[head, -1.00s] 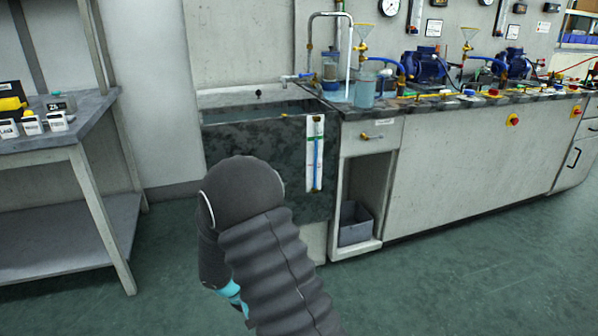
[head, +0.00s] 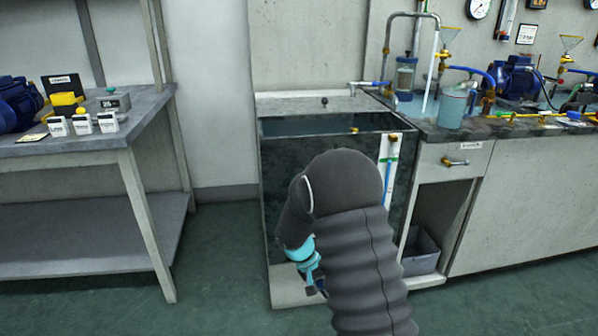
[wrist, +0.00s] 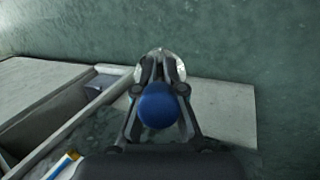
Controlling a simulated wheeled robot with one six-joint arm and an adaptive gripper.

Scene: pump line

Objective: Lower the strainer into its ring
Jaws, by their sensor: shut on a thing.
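My gripper (wrist: 160,78) is shut on the strainer in the wrist view. A round blue knob (wrist: 158,105) shows between the fingers, and a pale, shiny rounded part (wrist: 176,64) shows beyond the fingertips. I take these for parts of the strainer; its lower part is hidden. In the head view, part of my gripper (head: 314,280) shows low, in front of the tank, mostly behind my arm. The strainer cannot be made out there. I cannot make out the ring for certain in either view.
A dark-walled tank (head: 285,170) holding water stands ahead. The bench (head: 530,190) on its right carries a beaker (head: 452,108), pumps and piping. A grey bin (head: 420,250) sits in the open bay. A side table (head: 100,148) stands left. Green floor between is clear.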

